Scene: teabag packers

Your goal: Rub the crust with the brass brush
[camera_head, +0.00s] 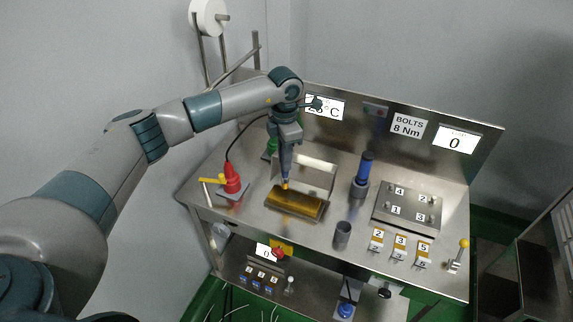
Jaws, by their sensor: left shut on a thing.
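A gold-brown block (297,204) lies on the steel bench, and its dark brown surface looks like the crust. My left gripper (286,172) points down over the block's back left part. It is shut on a slim thing with a small yellow-orange tip (285,186), which looks like the brass brush. The tip is at or just above the block; I cannot tell whether it touches. Most of the brush is hidden by the gripper. My right gripper is not in view.
A red tool (232,179) with a cable stands left of the block. A steel frame (305,172) rises behind it. A blue-handled tool (364,172), a grey cup (342,234) and a numbered bolt plate (408,207) stand to the right. A lower shelf (310,287) holds small items.

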